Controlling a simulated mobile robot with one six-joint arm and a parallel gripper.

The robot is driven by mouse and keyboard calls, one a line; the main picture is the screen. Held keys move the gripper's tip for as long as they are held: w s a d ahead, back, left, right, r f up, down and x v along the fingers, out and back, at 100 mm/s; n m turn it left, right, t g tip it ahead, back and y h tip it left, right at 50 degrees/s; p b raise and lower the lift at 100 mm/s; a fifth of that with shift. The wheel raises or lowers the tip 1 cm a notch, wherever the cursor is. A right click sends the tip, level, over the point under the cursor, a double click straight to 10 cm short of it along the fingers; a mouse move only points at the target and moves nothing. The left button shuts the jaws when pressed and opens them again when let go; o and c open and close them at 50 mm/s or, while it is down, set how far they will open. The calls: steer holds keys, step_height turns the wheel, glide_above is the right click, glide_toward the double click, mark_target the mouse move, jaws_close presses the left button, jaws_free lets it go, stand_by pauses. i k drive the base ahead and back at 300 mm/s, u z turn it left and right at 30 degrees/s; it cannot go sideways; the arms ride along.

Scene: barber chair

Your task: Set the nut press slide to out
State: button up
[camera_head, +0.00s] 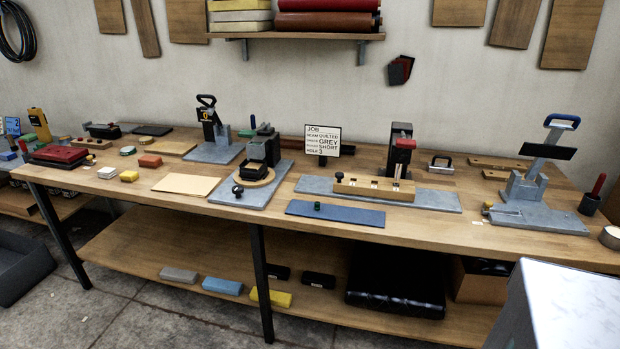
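No press is labelled as the nut press, so I cannot tell for certain which it is. One candidate is the station with a black upright (399,155) on a long grey base (435,200). A wooden rail (375,187) with several holes lies across that base. A blue-grey plate (345,213) with a small green knob (317,206) lies in front of it. Another candidate is the press with a blue handle (562,121) on a grey base (540,217) at the right. No slide's position can be read clearly. My gripper is not in view.
A card (323,140) reads grey, short, hole 3. A black-handled press (207,118) and a station with a round wooden disc (254,177) stand to the left. A pale block (565,305) fills the bottom right corner. Bare bench shows between stations.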

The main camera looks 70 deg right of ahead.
mark_target(362, 185)
steer(key=u, duration=0.2)
steer(key=k, duration=1.35)
steer(key=u, duration=0.05)
steer(key=i, duration=1.35)
steer(key=z, duration=0.9)
steer(key=i, duration=0.5)
steer(key=z, duration=0.2)
